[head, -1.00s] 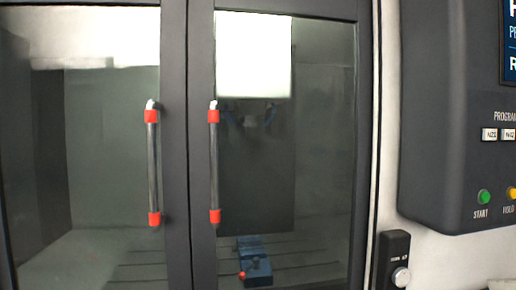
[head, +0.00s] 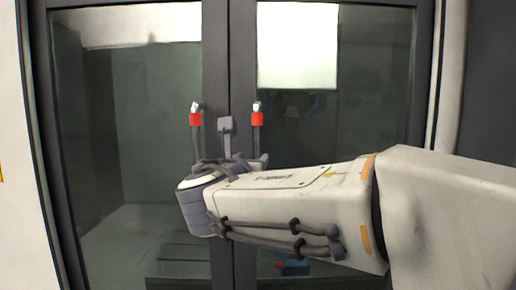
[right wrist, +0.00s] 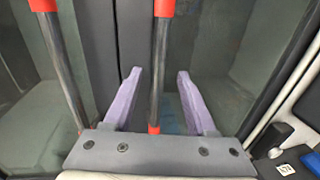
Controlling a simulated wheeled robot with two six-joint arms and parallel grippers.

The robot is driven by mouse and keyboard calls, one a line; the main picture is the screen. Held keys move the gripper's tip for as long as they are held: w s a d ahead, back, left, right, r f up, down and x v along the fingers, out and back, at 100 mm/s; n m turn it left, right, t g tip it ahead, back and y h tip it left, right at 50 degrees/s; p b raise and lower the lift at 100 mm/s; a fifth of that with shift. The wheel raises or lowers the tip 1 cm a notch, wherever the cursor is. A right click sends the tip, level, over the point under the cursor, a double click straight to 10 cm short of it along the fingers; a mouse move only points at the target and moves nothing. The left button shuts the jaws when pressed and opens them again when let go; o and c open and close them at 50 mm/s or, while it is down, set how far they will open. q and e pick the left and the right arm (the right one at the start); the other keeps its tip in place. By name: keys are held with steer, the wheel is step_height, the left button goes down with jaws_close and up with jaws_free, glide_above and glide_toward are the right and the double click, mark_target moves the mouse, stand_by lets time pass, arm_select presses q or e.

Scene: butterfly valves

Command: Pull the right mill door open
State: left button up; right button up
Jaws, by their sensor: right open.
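The right mill door (head: 375,130) is a dark-framed glass panel and looks closed against the left door. Its upright grey bar handle (head: 257,137) with red ends shows its upper part in the head view; my right arm hides the rest. My right gripper is in front of the handles, mostly hidden by its own wrist in the head view. In the right wrist view my right gripper (right wrist: 158,74) is open, and the right door's handle (right wrist: 159,60) runs between its two purple fingers in the picture. Whether the bar lies between the fingertips or beyond them I cannot tell.
The left door (head: 140,150) has a matching handle (head: 195,140), which passes left of my fingers in the right wrist view (right wrist: 58,62). A blue vise (head: 292,268) shows behind the right door's glass. A dark control panel (head: 490,80) stands at the right edge.

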mark_target(259, 150)
steer(key=w+p, duration=0.1)
steer(key=w, duration=0.2)
steer(key=w+d+p, duration=0.1)
steer(key=w, duration=0.2)
steer(key=w+p, duration=0.1)
steer(key=w, duration=0.2)
steer(key=shift+d+r+p, duration=0.2)
steer(key=shift+d+p, duration=0.1)
steer(key=shift+d, duration=0.1)
steer(key=shift+w+d+f, duration=0.1)
steer(key=shift+w, duration=0.5)
jaws_close()
stand_by(0.4)
